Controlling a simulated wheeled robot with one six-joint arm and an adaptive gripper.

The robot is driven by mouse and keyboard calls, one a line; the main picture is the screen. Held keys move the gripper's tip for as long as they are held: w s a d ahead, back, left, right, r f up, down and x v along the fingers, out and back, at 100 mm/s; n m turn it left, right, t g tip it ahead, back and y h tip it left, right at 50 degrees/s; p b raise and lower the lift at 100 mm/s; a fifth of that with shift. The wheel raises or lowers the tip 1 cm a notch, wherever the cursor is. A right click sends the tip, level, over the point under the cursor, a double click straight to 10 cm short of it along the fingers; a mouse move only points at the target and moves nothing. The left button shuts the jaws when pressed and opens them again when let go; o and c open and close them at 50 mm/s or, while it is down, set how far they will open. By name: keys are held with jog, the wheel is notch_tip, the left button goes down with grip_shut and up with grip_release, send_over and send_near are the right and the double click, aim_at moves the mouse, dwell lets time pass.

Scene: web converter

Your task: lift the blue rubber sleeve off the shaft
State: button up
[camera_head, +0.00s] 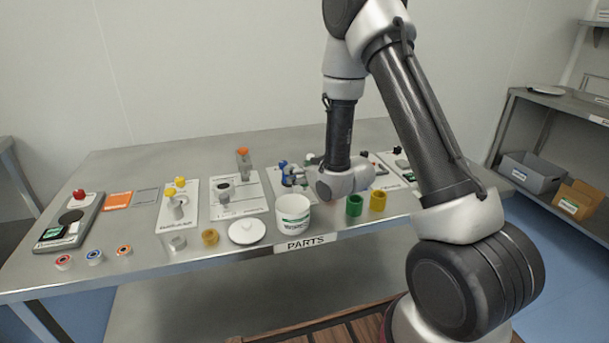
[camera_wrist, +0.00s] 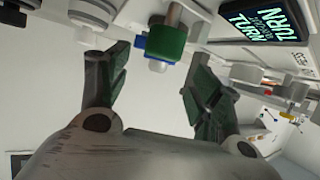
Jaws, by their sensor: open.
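In the head view, blue parts (camera_head: 283,165) show on a small white-based station (camera_head: 292,188) in the middle of the table, just left of my wrist; I cannot tell which is the sleeve. In the wrist view, my gripper (camera_wrist: 157,62) is open, with its two dark green-padded fingers apart and nothing gripped. Beyond the fingertips, a green cylinder (camera_wrist: 166,42) sits around a pale metal shaft (camera_wrist: 173,13). Blue edges (camera_wrist: 139,42) show beside and below it, with a white end piece (camera_wrist: 158,66). In the head view my fingers are mostly hidden by my wrist.
A white tub (camera_head: 293,215) stands in front of the station, with a white lid (camera_head: 247,232) to its left. Green (camera_head: 355,205) and yellow (camera_head: 378,201) rings stand right of it. In the wrist view, a screen reading TURN (camera_wrist: 262,22) is at upper right.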

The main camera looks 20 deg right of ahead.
aim_at(289, 165)
jog(key=x, duration=0.7)
jog(key=c, duration=1.4)
jog(key=shift+r, duration=2.55)
jog(key=shift+r, duration=1.4)
jog(key=shift+r, duration=1.95)
